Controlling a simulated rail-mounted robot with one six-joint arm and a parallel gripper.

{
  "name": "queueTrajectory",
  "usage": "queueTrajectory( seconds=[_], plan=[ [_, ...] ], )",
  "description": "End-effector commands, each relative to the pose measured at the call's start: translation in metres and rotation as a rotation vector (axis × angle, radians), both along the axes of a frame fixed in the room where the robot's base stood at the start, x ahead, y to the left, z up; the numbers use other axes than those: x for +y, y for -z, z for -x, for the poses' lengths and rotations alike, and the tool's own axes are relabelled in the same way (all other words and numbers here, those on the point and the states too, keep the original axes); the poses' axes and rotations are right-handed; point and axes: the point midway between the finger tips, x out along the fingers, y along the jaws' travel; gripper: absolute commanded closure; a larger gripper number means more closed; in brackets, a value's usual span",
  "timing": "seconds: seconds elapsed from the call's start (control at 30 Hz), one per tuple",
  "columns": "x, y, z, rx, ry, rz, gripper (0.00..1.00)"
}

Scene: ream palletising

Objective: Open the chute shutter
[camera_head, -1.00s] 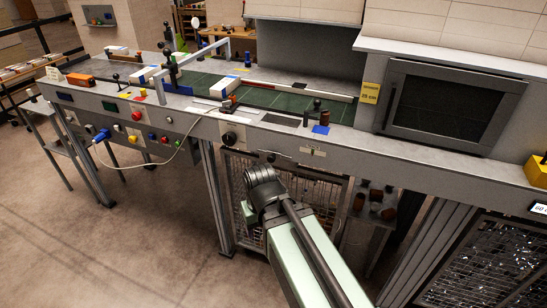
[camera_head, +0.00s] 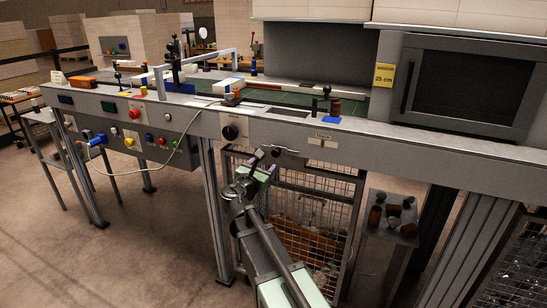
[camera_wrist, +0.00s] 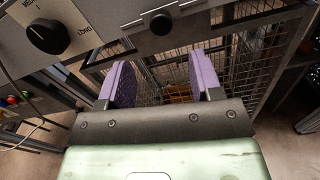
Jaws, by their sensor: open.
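A small black knob (camera_head: 276,153) sits on a grey plate under the front edge of the bench. It also shows in the wrist view as a round black knob (camera_wrist: 161,23) on the grey plate (camera_wrist: 190,8). This plate looks like the chute shutter, though no label on it can be read. My gripper (camera_head: 263,166) is just below and in front of the knob, apart from it. In the wrist view my gripper (camera_wrist: 162,82) has two purple fingers spread wide with nothing between them. The knob lies beyond the fingertips, roughly between them.
A wire mesh cage (camera_head: 330,205) with brown and pale scraps stands under the bench behind my gripper. A black rotary dial (camera_head: 229,132) is on the panel to the left. A pale cable (camera_head: 200,115) hangs further left. A small stand (camera_head: 388,232) holds several dark objects.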

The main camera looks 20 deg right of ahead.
Motion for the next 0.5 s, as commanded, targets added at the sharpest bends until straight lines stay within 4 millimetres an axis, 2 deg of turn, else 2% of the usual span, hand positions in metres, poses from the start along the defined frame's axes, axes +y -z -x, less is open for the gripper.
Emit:
queueTrajectory(
  seconds=[0.17, 0.4, 0.5],
  plan=[
    [-0.021, 0.0, -0.02, -0.002, 0.004, -0.002, 0.41],
    [-0.064, 0.0, -0.057, -0.003, 0.005, -0.005, 0.41],
    [-0.074, 0.0, -0.066, -0.004, 0.003, -0.005, 0.41]
  ],
)
